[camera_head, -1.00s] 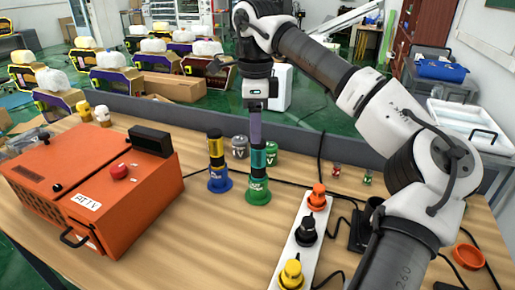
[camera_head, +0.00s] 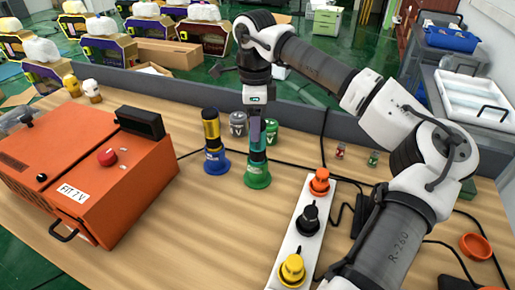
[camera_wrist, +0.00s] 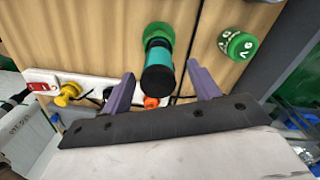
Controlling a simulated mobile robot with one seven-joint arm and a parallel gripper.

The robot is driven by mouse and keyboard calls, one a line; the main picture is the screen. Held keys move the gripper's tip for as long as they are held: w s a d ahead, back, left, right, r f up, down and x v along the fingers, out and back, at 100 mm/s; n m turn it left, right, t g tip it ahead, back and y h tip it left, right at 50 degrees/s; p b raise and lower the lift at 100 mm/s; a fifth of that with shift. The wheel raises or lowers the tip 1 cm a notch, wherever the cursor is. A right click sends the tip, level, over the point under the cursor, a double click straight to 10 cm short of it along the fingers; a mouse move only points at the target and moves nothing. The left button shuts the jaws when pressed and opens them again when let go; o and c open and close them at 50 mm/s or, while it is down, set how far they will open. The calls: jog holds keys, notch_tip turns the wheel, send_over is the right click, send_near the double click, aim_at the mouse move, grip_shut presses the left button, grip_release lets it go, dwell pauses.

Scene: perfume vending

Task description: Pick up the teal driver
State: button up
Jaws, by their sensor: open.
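The teal driver (camera_head: 258,155) stands upright in a green base (camera_head: 258,177) on the wooden table, in the middle of the head view. My gripper (camera_head: 256,138) is directly above it, pointing down, with its purple fingers at the driver's upper part. In the wrist view, my gripper (camera_wrist: 160,76) is open, with one finger on each side of the driver (camera_wrist: 163,55). The driver's black top faces the camera. A gap shows on both sides, so the fingers do not appear to touch it.
A yellow-and-black driver in a blue base (camera_head: 215,160) stands close on the left. A grey jar (camera_head: 238,123) and a green jar (camera_head: 271,130) stand just behind. A white power strip (camera_head: 289,245) with plugs lies in front right. An orange case (camera_head: 90,165) fills the left.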

jog(key=shift+s+d+f+p, duration=0.15)
jog(key=shift+f+p, duration=0.35)
jog(key=shift+f, duration=0.8)
jog(key=shift+s+d+f+p, duration=0.1)
jog(key=shift+f+p, duration=0.35)
jog(key=shift+f, duration=0.85)
jog(key=shift+c, duration=0.2)
jog(key=c, duration=1)
jog(key=shift+c, duration=0.2)
jog(key=shift+r, duration=0.15)
notch_tip(320, 180, up, 20)
jog(key=b, duration=0.2)
jog(key=shift+b, duration=0.3)
